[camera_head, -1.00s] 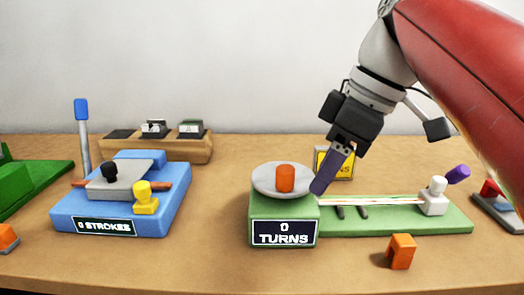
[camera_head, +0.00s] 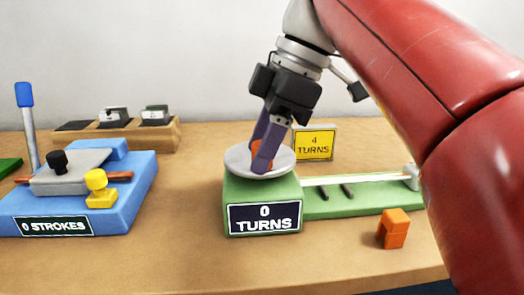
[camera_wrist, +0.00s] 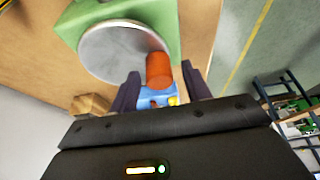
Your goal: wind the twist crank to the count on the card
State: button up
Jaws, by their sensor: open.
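The twist crank is a grey disc (camera_head: 240,162) with an upright orange knob (camera_head: 256,150) on a green base (camera_head: 330,203). Its counter (camera_head: 264,218) reads 0 TURNS. A yellow card (camera_head: 314,143) behind it reads 4 TURNS. My gripper (camera_head: 266,165) is open, its purple fingers pointing down at the knob and partly hiding it. In the wrist view the orange knob (camera_wrist: 158,70) and disc (camera_wrist: 112,50) lie just beyond the fingertips, the knob between the two fingers' lines. I cannot tell whether a finger touches the knob.
A blue device (camera_head: 130,195) with a 0 STROKES counter, yellow knob and blue-tipped lever stands left. A wooden rack (camera_head: 165,137) is behind it. The table front is mostly clear.

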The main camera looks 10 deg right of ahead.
jog(key=shift+f, duration=0.1)
jog(key=c, duration=1)
jog(key=shift+a, duration=0.1)
